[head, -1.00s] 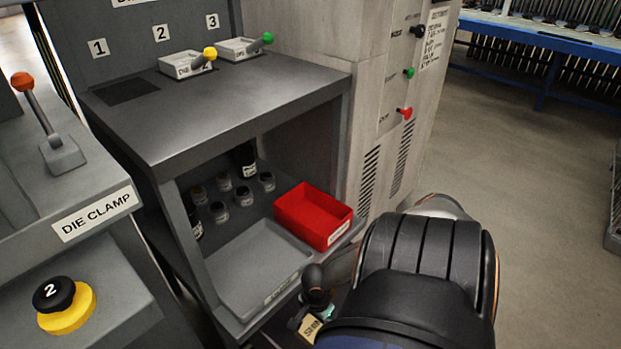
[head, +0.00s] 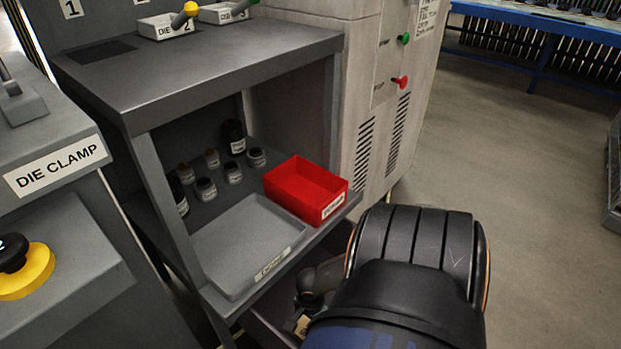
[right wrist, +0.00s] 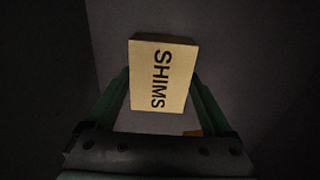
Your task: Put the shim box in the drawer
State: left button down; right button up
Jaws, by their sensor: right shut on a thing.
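The shim box (right wrist: 163,75), tan with "SHIMS" in black letters, is between the fingers of my right gripper (right wrist: 160,90) in the right wrist view. The gripper is shut on it. In the head view only a small tan part of the box (head: 303,325) shows, below the front edge of the shelf and partly hidden by my right arm. A drawer-like grey space (head: 268,322) shows under the shelf there, but most of it is hidden. Dark grey surfaces surround the box in the right wrist view. My left gripper is not in view.
A grey tray (head: 216,268) and a red bin (head: 304,190) sit on the shelf above the box. Several dark jars (head: 233,172) stand behind them. A grey cabinet (head: 385,130) is to the right, and the die clamp panel (head: 55,165) is at left.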

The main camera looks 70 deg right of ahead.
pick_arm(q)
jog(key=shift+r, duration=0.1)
pick_arm(e)
jog(key=shift+r, duration=0.1)
jog(key=o, duration=1.4)
pick_arm(q)
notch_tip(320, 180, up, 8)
jog(key=p, duration=0.7)
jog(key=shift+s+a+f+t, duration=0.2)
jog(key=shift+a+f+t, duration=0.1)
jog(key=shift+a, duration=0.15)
pick_arm(e)
notch_tip(320, 180, up, 12)
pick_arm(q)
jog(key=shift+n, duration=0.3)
